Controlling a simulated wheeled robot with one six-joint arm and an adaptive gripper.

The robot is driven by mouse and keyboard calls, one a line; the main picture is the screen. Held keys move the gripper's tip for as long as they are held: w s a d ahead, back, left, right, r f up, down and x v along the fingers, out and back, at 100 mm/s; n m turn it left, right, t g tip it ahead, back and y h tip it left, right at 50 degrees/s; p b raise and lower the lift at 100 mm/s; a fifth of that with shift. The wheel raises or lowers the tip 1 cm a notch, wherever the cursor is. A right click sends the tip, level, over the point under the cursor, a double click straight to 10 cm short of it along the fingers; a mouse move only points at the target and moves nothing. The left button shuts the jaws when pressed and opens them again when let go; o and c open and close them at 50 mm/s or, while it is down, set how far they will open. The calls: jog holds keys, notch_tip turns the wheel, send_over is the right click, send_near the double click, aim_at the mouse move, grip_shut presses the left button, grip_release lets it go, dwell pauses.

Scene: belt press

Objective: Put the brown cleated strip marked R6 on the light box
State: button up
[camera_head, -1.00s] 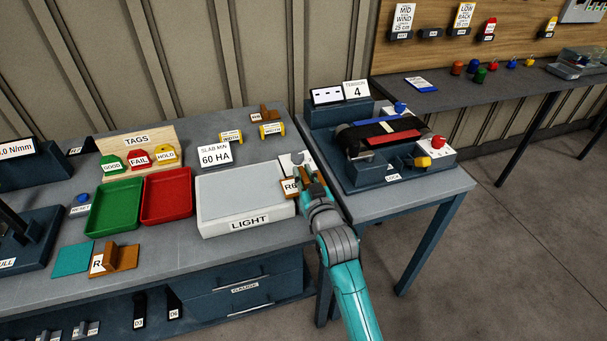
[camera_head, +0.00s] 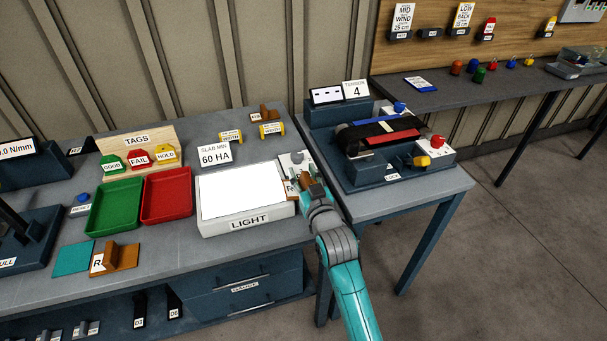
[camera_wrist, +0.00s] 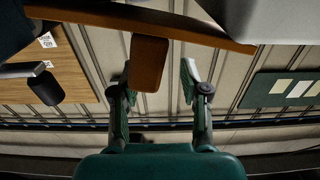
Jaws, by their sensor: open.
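A brown strip (camera_head: 290,187) lies at the right end of the light box, partly hidden by my gripper (camera_head: 305,181); only an R of its label reads now. In the wrist view, the brown strip (camera_wrist: 205,32) crosses the top and its cleat (camera_wrist: 149,63) stands out between my fingers (camera_wrist: 158,76). My gripper is open, with the fingers apart on either side of the cleat; contact cannot be told. The light box (camera_head: 250,223), marked LIGHT, has a bare, bright white top.
Another brown cleated strip (camera_head: 123,256) lies front left beside a teal pad (camera_head: 73,259); a third (camera_head: 266,113) lies at the back. A white plate with a grey knob (camera_head: 297,158) sits just behind my gripper. Red (camera_head: 167,213) and green (camera_head: 114,230) trays stand left.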

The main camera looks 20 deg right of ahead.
jog(key=shift+f, duration=0.45)
jog(key=s, duration=1.2)
jog(key=shift+r, duration=0.45)
jog(key=s+f+g, duration=0.1)
jog(key=s+f, duration=0.2)
jog(key=s, duration=0.7)
jog(key=s+f, duration=0.4)
jog(key=s, duration=0.7)
jog(key=s+f+g, duration=0.1)
jog(key=s+f, duration=0.3)
jog(key=s, duration=0.7)
jog(key=shift+s+g, duration=0.15)
jog(key=shift+g, duration=0.15)
jog(key=shift+o, duration=0.5)
jog(key=v, duration=0.9)
jog(key=shift+s+r+g, duration=0.25)
jog(key=shift+r+g, duration=0.1)
jog(key=shift+g, duration=0.05)
